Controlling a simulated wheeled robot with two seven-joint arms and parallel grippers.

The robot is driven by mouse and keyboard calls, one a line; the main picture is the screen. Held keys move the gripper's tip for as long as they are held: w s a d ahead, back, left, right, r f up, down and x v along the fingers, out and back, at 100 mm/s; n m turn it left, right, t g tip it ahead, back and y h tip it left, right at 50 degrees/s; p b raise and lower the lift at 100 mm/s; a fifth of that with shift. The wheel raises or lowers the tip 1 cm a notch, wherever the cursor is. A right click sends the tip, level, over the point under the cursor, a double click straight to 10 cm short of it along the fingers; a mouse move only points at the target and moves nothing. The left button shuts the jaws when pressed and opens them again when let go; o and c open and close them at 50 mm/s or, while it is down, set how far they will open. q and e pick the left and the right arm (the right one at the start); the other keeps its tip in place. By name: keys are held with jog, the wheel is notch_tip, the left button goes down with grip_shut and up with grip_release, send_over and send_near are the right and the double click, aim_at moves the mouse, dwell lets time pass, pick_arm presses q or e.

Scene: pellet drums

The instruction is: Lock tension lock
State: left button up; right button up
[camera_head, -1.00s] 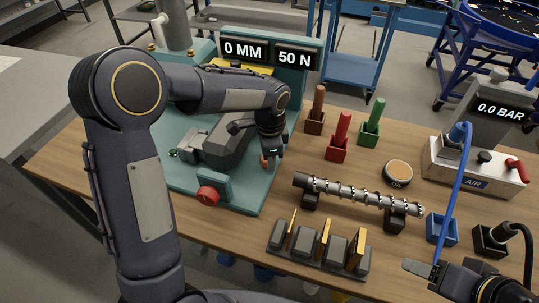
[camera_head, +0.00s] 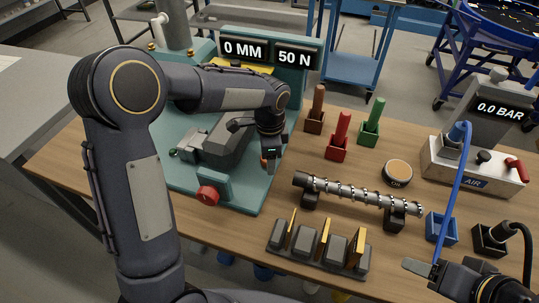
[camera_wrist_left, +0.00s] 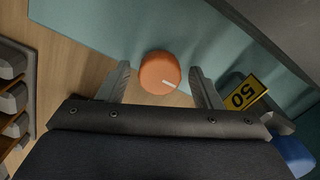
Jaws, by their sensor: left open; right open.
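An orange round knob (camera_wrist_left: 161,73) with a white pointer line lies between the two open fingers of my left gripper (camera_wrist_left: 163,85) in the left wrist view. Gaps show on both sides of the knob. In the head view the left gripper (camera_head: 269,160) is over the right edge of the teal machine base (camera_head: 235,200), and a bit of orange shows by its fingers. The machine's display (camera_head: 268,53) reads 0 MM and 50 N. My right gripper (camera_head: 425,269) is at the lower right, apart from the machine, with no object seen in it.
A metal screw (camera_head: 360,193) lies on supports on the wooden table. A rack of grey and yellow blocks (camera_head: 318,250) stands in front. Red (camera_head: 340,135), green and brown handles stand in holders behind. An air unit (camera_head: 475,170) reading 0.0 BAR is at the right.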

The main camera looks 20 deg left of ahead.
pick_arm(q)
jog(key=shift+r, duration=0.1)
notch_tip(320, 180, up, 8)
jog(key=shift+f, duration=0.2)
dwell(0.6)
jog(key=shift+s+a+r, duration=0.2)
jog(key=shift+s+a, duration=0.05)
jog(key=shift+s, duration=0.05)
jog(key=s+a+r+n+t+h, duration=0.1)
jog(key=s+a+r+n, duration=0.15)
jog(key=s, duration=0.25)
jog(key=s+a+r+n+t+h, duration=0.1)
jog(key=s+a+r+n, duration=0.1)
jog(key=s+a+n, duration=0.3)
jog(key=s+d+f+n+t+h, duration=0.1)
jog(key=s+f+n, duration=0.1)
jog(key=s, duration=0.5)
jog(key=s+d+f+n+t, duration=0.1)
jog(key=s+d+n+t, duration=0.1)
jog(key=s+n, duration=0.3)
jog(key=shift+s+f+t+h, duration=0.3)
jog(key=shift+s+f+h, duration=0.1)
jog(key=shift+s, duration=0.7)
